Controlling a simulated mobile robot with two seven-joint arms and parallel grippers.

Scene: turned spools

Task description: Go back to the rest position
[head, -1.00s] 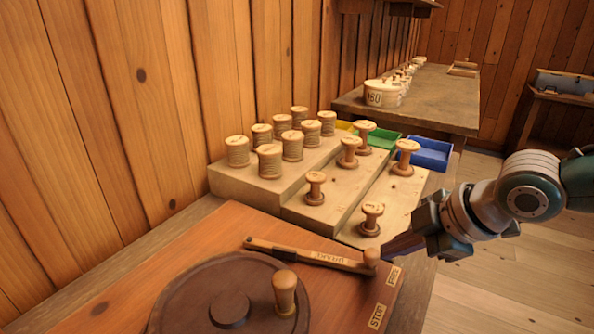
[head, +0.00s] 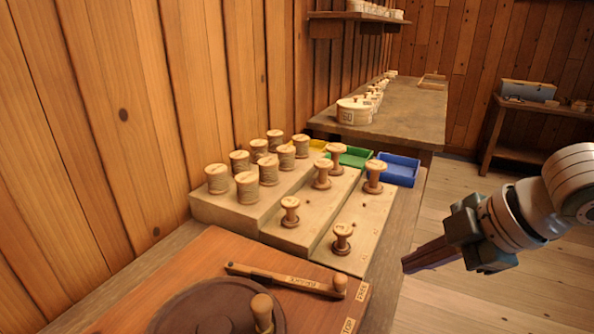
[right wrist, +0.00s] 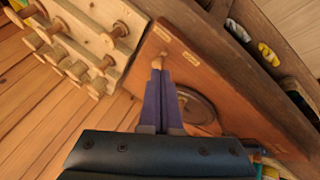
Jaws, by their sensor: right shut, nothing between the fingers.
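My right gripper (head: 407,266) is shut and empty, in the air to the right of the bench in the head view. Its closed fingers also show in the right wrist view (right wrist: 157,68), where they overlap the brake lever's knob end in the picture. The brake lever (head: 285,279) lies across the reddish wooden board, with its round knob (head: 340,281) near the board's right edge. A dark round wheel (head: 205,306) with an upright handle is at the bottom. My left gripper is not in view.
A stepped wooden rack (head: 330,225) holds several spools. Behind it are a green tray (head: 352,156) and a blue tray (head: 400,172). A farther table (head: 400,115) carries round boxes. A wooden wall closes the left side. Open floor (head: 440,300) lies to the right.

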